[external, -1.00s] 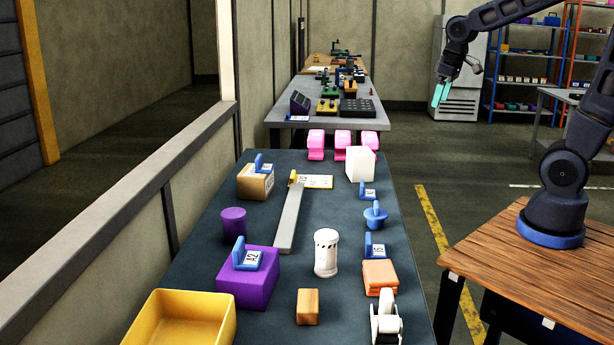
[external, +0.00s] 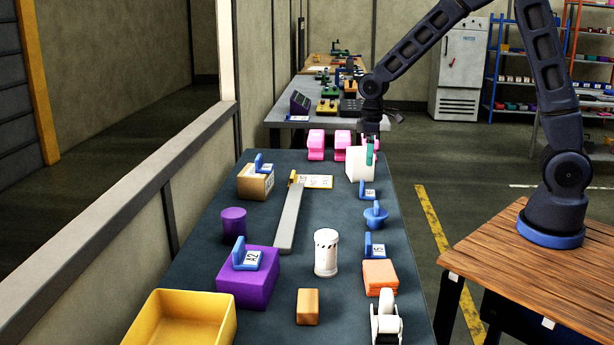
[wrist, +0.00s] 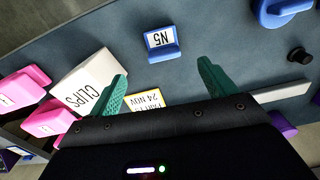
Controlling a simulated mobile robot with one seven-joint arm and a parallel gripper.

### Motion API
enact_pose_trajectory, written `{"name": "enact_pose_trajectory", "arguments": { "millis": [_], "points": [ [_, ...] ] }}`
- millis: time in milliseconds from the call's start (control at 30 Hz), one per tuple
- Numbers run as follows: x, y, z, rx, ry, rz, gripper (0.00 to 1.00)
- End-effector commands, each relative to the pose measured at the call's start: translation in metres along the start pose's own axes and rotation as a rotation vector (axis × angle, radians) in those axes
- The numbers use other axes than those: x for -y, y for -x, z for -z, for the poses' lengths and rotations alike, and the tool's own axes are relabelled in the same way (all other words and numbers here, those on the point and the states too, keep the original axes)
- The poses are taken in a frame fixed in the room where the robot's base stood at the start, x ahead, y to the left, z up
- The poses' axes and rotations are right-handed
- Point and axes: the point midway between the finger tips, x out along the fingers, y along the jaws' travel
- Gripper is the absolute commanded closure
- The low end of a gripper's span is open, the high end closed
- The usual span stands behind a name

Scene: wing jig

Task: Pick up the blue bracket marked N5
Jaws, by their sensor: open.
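The blue bracket marked N5 (wrist: 162,42) lies on the dark table with its white label facing up. It sits beyond my fingertips in the wrist view. In the external view, the small blue bracket (external: 367,191) beside the white box appears to be the same one. My gripper (wrist: 163,72) is open and empty, its teal fingers spread on either side of the bracket's line. In the external view my gripper (external: 370,153) hangs above the white box's far right side, apart from the bracket.
The white CLIPS box (wrist: 88,83) stands close to my left finger, with pink blocks (wrist: 30,88) beyond it. A blue round-based part (external: 375,215) is near the bracket.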

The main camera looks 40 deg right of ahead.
Motion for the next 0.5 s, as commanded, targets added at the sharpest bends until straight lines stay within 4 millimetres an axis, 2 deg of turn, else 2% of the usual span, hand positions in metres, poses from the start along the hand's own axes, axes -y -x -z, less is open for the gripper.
{"name": "enact_pose_trajectory", "arguments": {
  "millis": [233, 500],
  "points": [
    [0.005, -0.022, 0.007, 0.01, 0.018, 0.004, 0.16],
    [0.005, -0.059, 0.006, 0.011, 0.017, 0.004, 0.16]
  ]
}}
